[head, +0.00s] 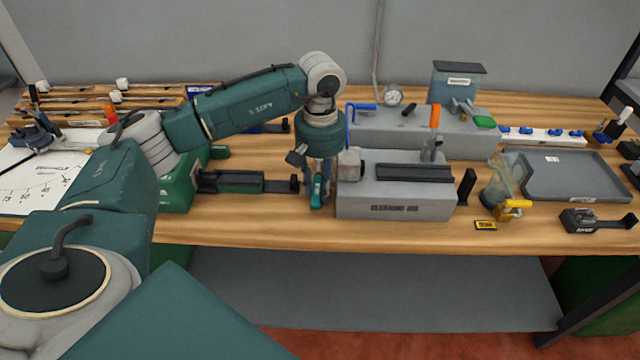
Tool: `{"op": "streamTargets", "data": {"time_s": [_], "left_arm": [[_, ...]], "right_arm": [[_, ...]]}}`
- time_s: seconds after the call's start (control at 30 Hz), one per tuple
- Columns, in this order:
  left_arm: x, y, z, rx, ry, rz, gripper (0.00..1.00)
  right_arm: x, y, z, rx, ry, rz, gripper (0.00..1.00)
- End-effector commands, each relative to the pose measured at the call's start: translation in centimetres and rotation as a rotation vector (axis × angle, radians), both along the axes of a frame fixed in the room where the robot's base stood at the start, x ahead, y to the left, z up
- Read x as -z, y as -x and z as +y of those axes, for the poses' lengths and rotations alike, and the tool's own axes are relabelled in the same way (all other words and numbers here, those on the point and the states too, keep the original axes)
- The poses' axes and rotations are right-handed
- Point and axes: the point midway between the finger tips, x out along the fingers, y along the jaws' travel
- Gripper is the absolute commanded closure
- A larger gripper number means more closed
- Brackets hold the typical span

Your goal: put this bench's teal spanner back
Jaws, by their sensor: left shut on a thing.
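My left gripper (317,192) points down over the bench, just left of the grey block fixture. It is shut on a small teal piece (317,188), which looks like the teal spanner. Most of the piece is hidden between the fingers, so its full shape does not show. I cannot tell whether its lower end touches the bench top. My right gripper is not in view.
A grey fixture (395,205) stands close to the right of the gripper. A black holder (235,182) on a green base lies to its left. A grey tray (575,198) and a yellow-handled item (514,208) are at the right.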

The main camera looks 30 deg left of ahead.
Motion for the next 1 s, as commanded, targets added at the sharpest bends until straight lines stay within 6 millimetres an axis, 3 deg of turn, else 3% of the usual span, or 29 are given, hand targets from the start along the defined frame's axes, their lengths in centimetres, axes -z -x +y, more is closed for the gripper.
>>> {"op": "streamTargets", "data": {"time_s": [0.63, 0.67, 0.73, 0.97, 1.0], "left_arm": [[1.02, -0.01, 0.03, -0.001, 0.0, 0.0, 1.0], [0.94, -0.01, 0.02, -0.001, 0.0, 0.0, 0.67], [0.93, -0.01, 0.02, 0.0, 0.0, 0.0, 0.53], [0.93, 0.0, 0.03, 0.0, 0.0, 0.0, 0.51], [0.97, 0.02, 0.02, 0.0, -0.001, 0.001, 0.43]], "right_arm": [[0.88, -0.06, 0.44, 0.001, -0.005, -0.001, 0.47], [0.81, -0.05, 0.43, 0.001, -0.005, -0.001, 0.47], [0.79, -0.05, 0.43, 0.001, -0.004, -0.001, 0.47], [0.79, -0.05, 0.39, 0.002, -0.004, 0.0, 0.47], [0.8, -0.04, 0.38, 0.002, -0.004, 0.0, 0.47]]}}
